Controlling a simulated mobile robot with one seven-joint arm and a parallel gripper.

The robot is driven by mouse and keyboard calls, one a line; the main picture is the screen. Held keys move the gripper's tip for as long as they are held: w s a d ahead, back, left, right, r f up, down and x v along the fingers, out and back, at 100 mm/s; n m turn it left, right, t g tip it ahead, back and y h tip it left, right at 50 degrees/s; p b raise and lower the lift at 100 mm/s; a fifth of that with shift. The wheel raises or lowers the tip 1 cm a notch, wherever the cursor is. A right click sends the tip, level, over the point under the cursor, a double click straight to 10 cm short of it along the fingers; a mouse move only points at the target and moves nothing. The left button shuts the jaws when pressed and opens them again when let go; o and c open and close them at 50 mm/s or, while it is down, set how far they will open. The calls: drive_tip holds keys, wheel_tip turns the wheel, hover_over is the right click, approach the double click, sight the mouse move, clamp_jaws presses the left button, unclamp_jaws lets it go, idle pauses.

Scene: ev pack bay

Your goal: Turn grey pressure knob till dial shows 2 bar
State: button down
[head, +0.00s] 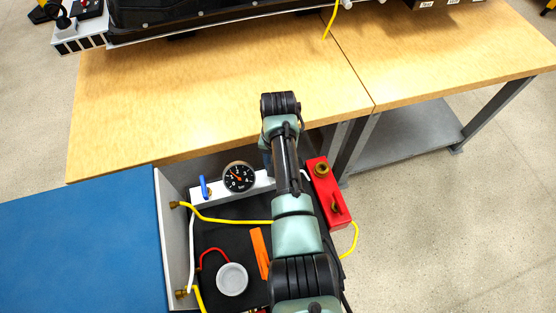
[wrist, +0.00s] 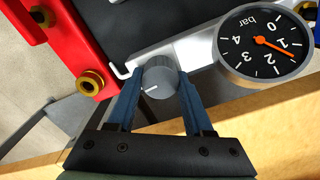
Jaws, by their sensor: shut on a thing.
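The round grey pressure knob (wrist: 157,70) sits on the pale manifold bar, its white mark pointing to the lower left of the wrist view. My gripper (wrist: 159,84) is shut on the knob, with one blue finger on each side. The black dial (wrist: 246,54) stands beside the knob, and its orange needle lies between 1 and 2 bar. The dial also shows in the head view (head: 239,184), left of my arm. My arm hides the knob and my gripper there.
A blue lever (head: 204,187) stands left of the dial. A red block (head: 325,180) with brass fittings is right of my arm. Yellow hoses (head: 235,221), a grey round cap (head: 232,279) and an orange piece (head: 259,252) lie nearby. A wooden bench (head: 170,110) stands beyond.

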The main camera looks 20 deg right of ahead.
drive_tip(key=shift+w+m, duration=0.1)
drive_tip(key=shift+m, duration=0.3)
drive_tip(key=shift+r, duration=0.1)
drive_tip(key=shift+c, duration=1.4)
unclamp_jaws()
wheel_tip(320, 180, up, 13)
drive_tip(key=p, duration=0.1)
